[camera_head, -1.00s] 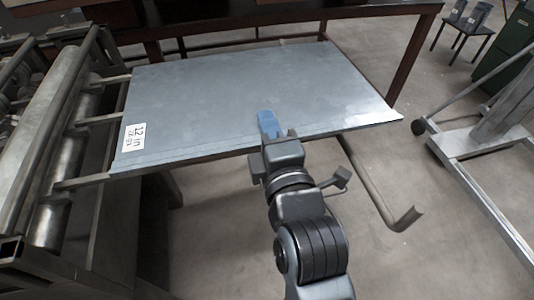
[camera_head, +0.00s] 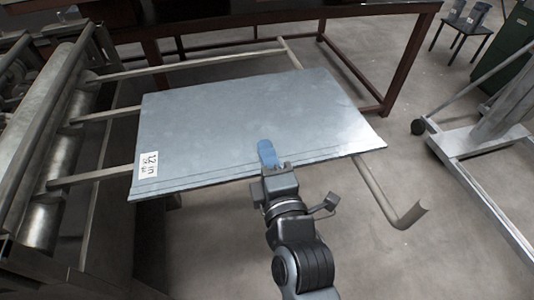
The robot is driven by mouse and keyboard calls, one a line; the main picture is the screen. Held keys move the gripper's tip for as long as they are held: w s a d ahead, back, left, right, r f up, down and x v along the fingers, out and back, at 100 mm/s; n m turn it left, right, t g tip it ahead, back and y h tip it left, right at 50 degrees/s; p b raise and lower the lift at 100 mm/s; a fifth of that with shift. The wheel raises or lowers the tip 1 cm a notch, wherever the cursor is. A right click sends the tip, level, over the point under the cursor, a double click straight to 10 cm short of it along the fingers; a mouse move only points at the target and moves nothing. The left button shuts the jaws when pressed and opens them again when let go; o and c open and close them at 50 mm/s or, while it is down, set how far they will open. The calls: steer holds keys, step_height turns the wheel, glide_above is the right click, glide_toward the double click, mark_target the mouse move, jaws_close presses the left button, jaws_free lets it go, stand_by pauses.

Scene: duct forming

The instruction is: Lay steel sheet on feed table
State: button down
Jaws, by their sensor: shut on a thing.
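A flat grey steel sheet (camera_head: 240,120) with a white label marked "12 in" (camera_head: 146,165) fills the middle of the view. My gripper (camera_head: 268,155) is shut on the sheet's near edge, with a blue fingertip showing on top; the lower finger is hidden. The sheet is over the feed table (camera_head: 180,65), an open frame of metal bars reaching right from the rollers. The sheet hides part of the bars. I cannot tell whether the sheet rests on them or is held just above.
Rollers (camera_head: 50,130) of the forming machine stand at the left. A bent bar (camera_head: 400,215) sticks out at the right near side. A dark red table (camera_head: 290,14) stands behind. A wheeled metal stand (camera_head: 480,135) is at the right. Open floor lies between.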

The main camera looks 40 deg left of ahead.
steer(key=shift+f, duration=0.1)
steer(key=c, duration=1.3)
jaws_free()
steer(key=shift+o, duration=0.2)
steer(key=shift+p, duration=0.3)
steer(key=b+v, duration=0.4)
steer(key=v, duration=0.3)
steer(key=shift+s+d+f, duration=0.15)
steer(key=shift+d+f, duration=0.1)
steer(key=shift+d, duration=0.1)
